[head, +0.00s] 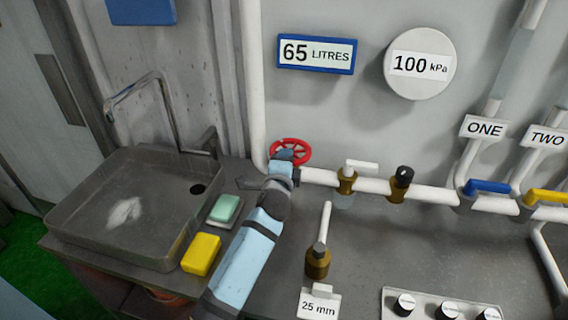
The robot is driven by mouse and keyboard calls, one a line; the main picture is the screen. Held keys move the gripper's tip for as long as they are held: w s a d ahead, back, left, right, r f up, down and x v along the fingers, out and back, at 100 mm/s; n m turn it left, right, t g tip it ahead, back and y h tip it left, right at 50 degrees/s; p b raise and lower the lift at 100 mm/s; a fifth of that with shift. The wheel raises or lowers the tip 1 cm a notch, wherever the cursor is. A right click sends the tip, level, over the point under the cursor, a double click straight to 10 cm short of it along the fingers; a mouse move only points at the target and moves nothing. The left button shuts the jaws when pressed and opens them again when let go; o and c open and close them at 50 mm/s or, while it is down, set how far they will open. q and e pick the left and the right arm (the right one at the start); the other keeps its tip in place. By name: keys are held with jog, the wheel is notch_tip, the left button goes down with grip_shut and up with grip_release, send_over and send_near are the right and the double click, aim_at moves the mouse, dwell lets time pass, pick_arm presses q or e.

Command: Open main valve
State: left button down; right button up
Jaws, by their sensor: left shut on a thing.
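A red handwheel valve (297,148), likely the main valve, sits on the white pipe (325,177) by the wall. My left arm reaches up from the bottom, and my left gripper (285,158) is at the lower left of the wheel, shut on its rim. The gripper hides part of the wheel, and its fingertips are hard to make out. My right gripper is out of view.
Along the pipe are brass fittings (346,182), a blue lever (487,187) and a yellow lever (545,196).

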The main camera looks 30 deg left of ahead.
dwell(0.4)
pick_arm(q)
jog(key=c, duration=1)
grip_release()
jog(key=shift+c, duration=0.2)
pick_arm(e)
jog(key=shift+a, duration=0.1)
